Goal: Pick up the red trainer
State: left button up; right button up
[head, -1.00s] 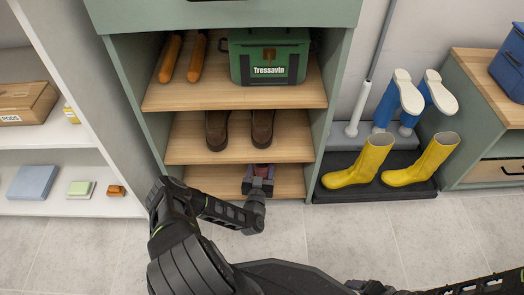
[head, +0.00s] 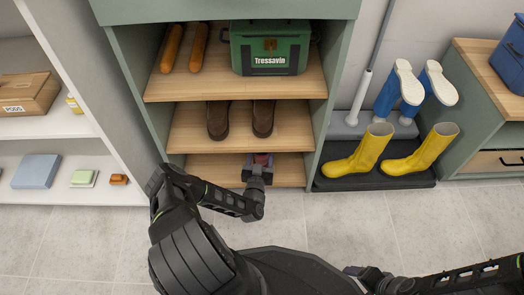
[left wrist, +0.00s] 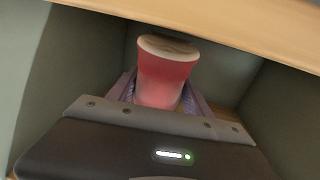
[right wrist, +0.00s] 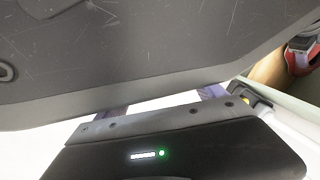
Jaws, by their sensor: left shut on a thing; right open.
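The red trainer (head: 263,160) is in the lowest compartment of the green shelf unit, under the shelf with the brown shoes. In the left wrist view the trainer (left wrist: 167,75) stands heel end toward me, with a pale rim at its top. My left gripper (head: 258,170) is shut on it, with one finger at each side.
Brown shoes (head: 263,118) stand on the shelf above, and a green box (head: 269,48) higher up. Yellow boots (head: 360,155) stand on a dark tray (head: 375,185) to the right. A wooden shelf edge (left wrist: 240,25) is close above my left gripper. The floor (head: 330,230) in front is clear.

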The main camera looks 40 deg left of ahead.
pick_arm(q)
notch_tip(320, 180, up, 6)
jog(key=p, duration=0.3)
jog(key=shift+r+p, duration=0.1)
jog(key=shift+p, duration=0.2)
jog(key=s+a+p, duration=0.2)
jog(key=s, duration=0.7)
jog(key=s+a+p, duration=0.2)
jog(key=s+p, duration=0.1)
jog(key=s, duration=0.7)
jog(key=shift+a+f, duration=0.2)
jog(key=shift+a, duration=0.1)
jog(key=shift+d, duration=0.1)
